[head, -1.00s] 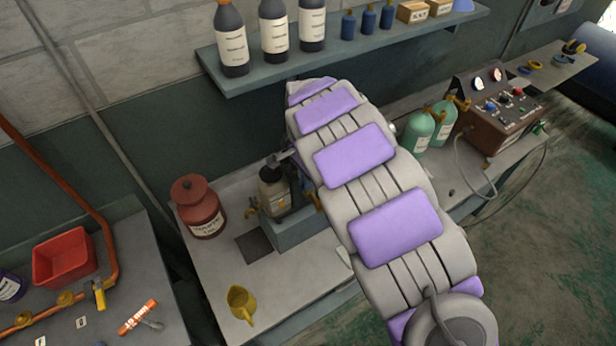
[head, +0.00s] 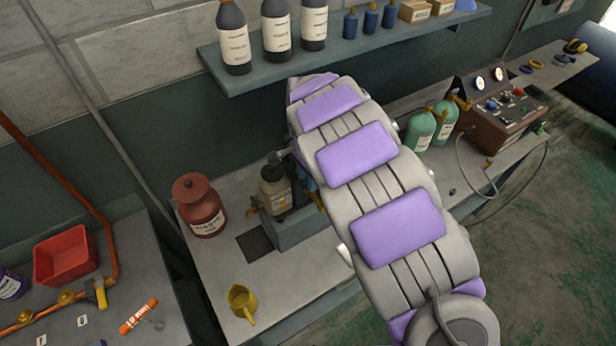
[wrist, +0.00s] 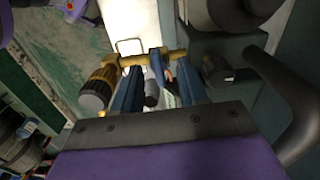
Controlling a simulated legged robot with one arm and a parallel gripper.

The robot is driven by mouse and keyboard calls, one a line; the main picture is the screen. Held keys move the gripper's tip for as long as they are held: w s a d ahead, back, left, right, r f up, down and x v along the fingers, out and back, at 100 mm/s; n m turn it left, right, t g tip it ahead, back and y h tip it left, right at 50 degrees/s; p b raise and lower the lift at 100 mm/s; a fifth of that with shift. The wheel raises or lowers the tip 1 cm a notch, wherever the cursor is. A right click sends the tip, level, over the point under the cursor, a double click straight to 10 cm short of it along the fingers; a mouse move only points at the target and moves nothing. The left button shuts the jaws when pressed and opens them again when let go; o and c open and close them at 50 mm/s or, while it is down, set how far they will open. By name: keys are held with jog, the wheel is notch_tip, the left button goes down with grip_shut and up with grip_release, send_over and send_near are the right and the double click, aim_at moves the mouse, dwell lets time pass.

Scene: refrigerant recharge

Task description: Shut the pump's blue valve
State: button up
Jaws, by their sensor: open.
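The pump (head: 292,229) is a blue-grey block on the middle bench, with a pale bottle (head: 273,188) at its top left. My arm covers its right side in the head view. In the wrist view my gripper (wrist: 157,75) has its dark blue fingers apart at a brass cross pipe (wrist: 150,57). A ribbed yellow-brown fitting with a grey end (wrist: 97,90) is left of the fingers, and a dark knob (wrist: 216,70) is to their right. I cannot tell whether the fingers touch the pipe.
Green cylinders (head: 420,130) and a gauge box (head: 500,110) stand to the right. A bottle shelf (head: 350,50) hangs above. Bench space in front of the pump is clear.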

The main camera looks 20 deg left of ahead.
notch_tip(320, 180, up, 8)
jog(key=p, duration=0.2)
dwell(0.5)
jog(key=shift+d, duration=0.1)
